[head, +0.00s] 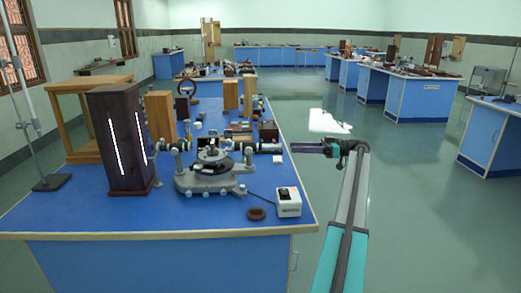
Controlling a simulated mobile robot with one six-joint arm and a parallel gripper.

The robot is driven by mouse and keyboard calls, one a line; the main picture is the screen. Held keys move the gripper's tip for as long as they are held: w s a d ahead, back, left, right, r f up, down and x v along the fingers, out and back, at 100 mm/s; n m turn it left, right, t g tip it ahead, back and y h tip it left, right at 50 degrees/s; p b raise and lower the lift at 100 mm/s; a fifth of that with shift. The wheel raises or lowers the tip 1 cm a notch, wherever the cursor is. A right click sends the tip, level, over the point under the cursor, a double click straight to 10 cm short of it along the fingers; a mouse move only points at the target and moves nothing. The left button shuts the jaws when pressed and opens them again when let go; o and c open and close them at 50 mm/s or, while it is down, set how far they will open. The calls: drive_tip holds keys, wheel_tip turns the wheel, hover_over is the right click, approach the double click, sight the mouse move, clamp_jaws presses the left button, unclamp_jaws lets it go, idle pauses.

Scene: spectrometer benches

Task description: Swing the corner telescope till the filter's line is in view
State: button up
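A grey spectrometer (208,178) stands on the near blue bench, with a round dark table in its middle. One dark tube (174,147) points left toward a tall dark wooden lamp box (122,150) with bright white slits. Another dark tube (263,147), which looks like the telescope, points right toward the bench's right edge. My gripper (294,148) comes in from the right, at about the height of this tube, its tips just right of the tube's end. It is too small to tell whether they touch or whether the fingers are open. No filter or spectral line can be made out.
A white switch box (288,202) and a brown ring (256,214) sit at the bench's front right. Wooden blocks (160,117) and small apparatus crowd the bench behind. A stand (50,183) is at the left. Open green floor (405,190) lies right of the bench.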

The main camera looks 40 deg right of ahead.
sight(271, 147)
drive_tip(key=shift+a, duration=0.1)
drive_tip(key=x, duration=1.3)
drive_tip(key=shift+w+a+p, duration=0.25)
drive_tip(key=shift+w+p, duration=0.1)
drive_tip(key=shift+p, duration=0.05)
clamp_jaws()
